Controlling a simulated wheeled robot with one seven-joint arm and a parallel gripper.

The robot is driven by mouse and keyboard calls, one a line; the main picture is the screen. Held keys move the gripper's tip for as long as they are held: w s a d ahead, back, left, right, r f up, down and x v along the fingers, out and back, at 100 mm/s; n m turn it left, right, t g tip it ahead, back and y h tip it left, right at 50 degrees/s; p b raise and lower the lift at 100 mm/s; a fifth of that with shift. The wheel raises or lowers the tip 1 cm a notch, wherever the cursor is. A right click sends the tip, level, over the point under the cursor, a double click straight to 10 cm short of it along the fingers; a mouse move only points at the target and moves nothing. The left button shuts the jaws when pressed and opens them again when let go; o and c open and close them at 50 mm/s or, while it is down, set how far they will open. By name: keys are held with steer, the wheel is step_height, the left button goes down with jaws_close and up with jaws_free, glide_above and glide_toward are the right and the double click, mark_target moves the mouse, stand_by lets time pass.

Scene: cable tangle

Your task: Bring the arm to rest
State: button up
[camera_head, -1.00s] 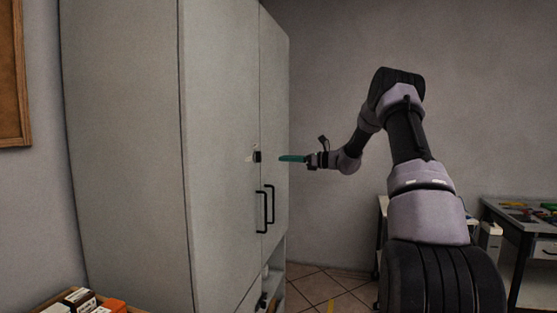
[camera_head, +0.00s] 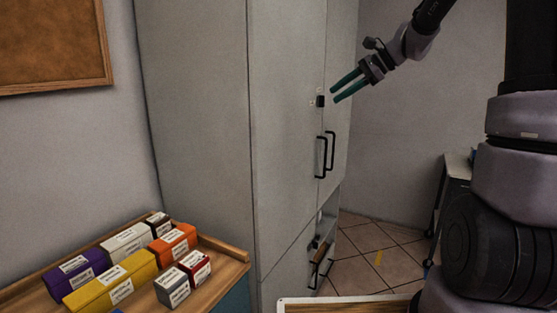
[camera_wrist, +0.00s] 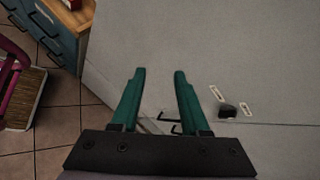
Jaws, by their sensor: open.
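My gripper (camera_head: 348,87) has two green fingers, which are spread apart with nothing between them. In the head view it is raised at the upper right, in front of the tall grey cabinet (camera_head: 285,130) and near its small black lock (camera_head: 320,101). The wrist view also shows my gripper (camera_wrist: 159,75) open and empty over the cabinet's pale front (camera_wrist: 230,60), with the lock (camera_wrist: 228,111) to the right of the fingers. I cannot tell whether a fingertip touches the cabinet. My arm reaches in from the right.
The cabinet has black handles (camera_head: 325,155) and an open lower shelf (camera_head: 322,240). A wooden-topped unit (camera_head: 235,262) at lower left bears several coloured boxes (camera_head: 110,285). A wood-topped surface (camera_head: 345,304) is at the bottom. Tiled floor (camera_head: 375,255) shows between the cabinet and a desk (camera_head: 455,170).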

steer(key=s+d+n+t+h, duration=0.1)
steer(key=s+d+n+h, duration=0.2)
steer(key=s, duration=1)
steer(key=s+d+n+t+h, duration=0.2)
steer(key=s+n, duration=0.5)
steer(key=s, duration=0.7)
steer(key=d+h, duration=0.1)
steer(key=h, duration=0.1)
steer(key=shift+s+h, duration=0.2)
steer(key=shift+h, duration=0.2)
